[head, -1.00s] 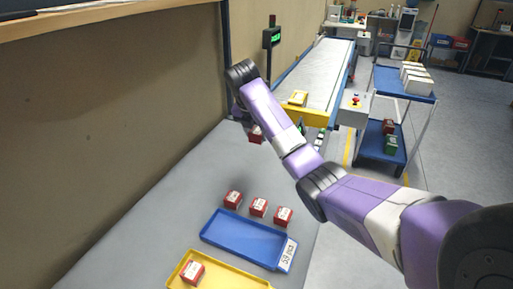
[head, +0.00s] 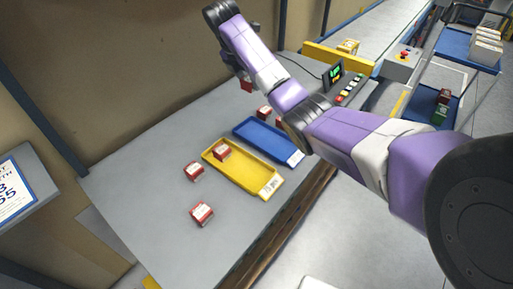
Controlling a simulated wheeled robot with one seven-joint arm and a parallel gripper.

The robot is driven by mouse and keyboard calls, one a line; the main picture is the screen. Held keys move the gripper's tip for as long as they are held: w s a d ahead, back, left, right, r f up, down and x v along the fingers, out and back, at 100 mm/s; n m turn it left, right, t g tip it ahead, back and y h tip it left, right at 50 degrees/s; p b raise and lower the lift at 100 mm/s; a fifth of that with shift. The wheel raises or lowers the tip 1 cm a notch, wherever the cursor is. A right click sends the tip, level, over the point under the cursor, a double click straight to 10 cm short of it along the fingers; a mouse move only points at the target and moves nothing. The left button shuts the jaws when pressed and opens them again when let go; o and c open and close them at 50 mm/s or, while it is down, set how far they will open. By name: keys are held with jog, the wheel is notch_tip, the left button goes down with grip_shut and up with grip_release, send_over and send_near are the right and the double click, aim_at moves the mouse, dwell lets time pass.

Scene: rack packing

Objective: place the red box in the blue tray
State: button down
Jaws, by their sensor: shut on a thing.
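The blue tray (head: 268,141) lies on the grey table, and its visible inside is empty. My gripper (head: 244,77) is up at the far side of the table near the wall, partly hidden by my own arm. It is shut on a red box (head: 246,86), which shows just below it. The held box is beyond the blue tray, up and to the left of it in the picture. Other red boxes stand behind the blue tray (head: 264,112), the right one (head: 280,122) partly covered by my arm.
A yellow tray (head: 258,184) beside the blue one holds a red box (head: 221,151). Two more red boxes (head: 193,171) (head: 202,213) stand on the table (head: 150,185) left of it. A control panel (head: 349,88) and conveyor are at the far end. The near left table is clear.

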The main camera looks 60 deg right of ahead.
aim_at(252, 130)
notch_tip(252, 130, down, 20)
jog(key=shift+r, duration=0.1)
dwell(0.5)
jog(key=shift+f, duration=0.2)
jog(key=c, duration=1)
grip_release()
jog(key=shift+r, duration=0.1)
jog(key=v, duration=1.2)
jog(key=shift+b, duration=0.3)
